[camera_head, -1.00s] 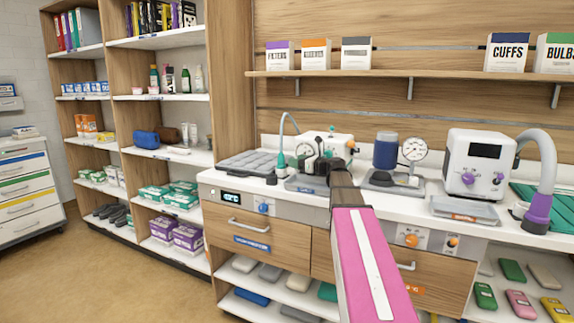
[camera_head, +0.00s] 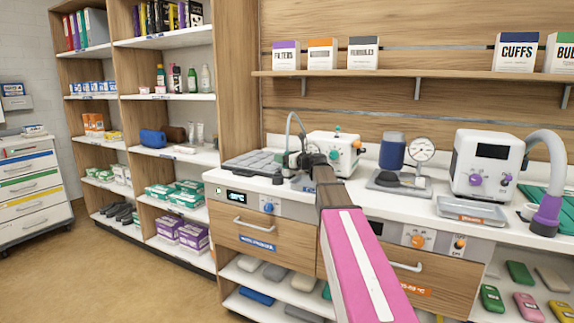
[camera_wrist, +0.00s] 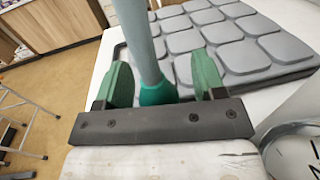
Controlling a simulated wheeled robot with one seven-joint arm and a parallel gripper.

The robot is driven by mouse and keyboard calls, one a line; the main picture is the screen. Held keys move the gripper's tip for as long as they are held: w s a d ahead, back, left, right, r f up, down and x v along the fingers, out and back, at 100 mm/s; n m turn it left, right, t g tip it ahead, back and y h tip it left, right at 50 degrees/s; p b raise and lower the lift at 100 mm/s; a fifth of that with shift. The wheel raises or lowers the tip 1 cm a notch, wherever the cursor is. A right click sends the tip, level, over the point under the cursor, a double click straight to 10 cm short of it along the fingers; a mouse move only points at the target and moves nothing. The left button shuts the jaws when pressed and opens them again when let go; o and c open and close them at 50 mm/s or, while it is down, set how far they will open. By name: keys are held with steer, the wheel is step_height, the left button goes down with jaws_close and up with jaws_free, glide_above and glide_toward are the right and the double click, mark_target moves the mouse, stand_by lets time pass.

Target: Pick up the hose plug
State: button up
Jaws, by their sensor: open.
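The hose plug shows in the wrist view as a teal collar (camera_wrist: 158,93) on the end of a grey-blue hose (camera_wrist: 140,35). My gripper (camera_wrist: 163,80) is open, with one green finger on each side of the plug. Gaps show between the plug and the fingers. The plug's lower end is hidden behind the dark gripper bar. In the head view the thin hose (camera_head: 291,120) arches down to my gripper (camera_head: 297,160) over the counter, and my gripper mostly hides the plug there.
A grey padded mat (camera_head: 250,163) lies just left of my gripper. A white unit with knobs (camera_head: 335,148) stands close on the right. Farther right are a gauge stand (camera_head: 421,150) and a white monitor (camera_head: 485,165). A shelf (camera_head: 400,74) runs above the counter (camera_head: 370,192).

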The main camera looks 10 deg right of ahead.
steer(key=shift+c, duration=0.3)
steer(key=c, duration=0.9)
steer(key=shift+c, duration=0.2)
steer(key=shift+r, duration=0.1)
steer(key=shift+r, duration=0.8)
step_height(320, 180, up, 3)
steer(key=shift+f, duration=0.15)
steer(key=s+a+r, duration=0.6)
steer(key=s+a, duration=0.1)
steer(key=a, duration=0.1)
steer(key=shift+s+a+r, duration=0.3)
steer(key=shift+s+a, duration=0.05)
steer(key=shift+s, duration=0.05)
steer(key=shift+f, duration=0.1)
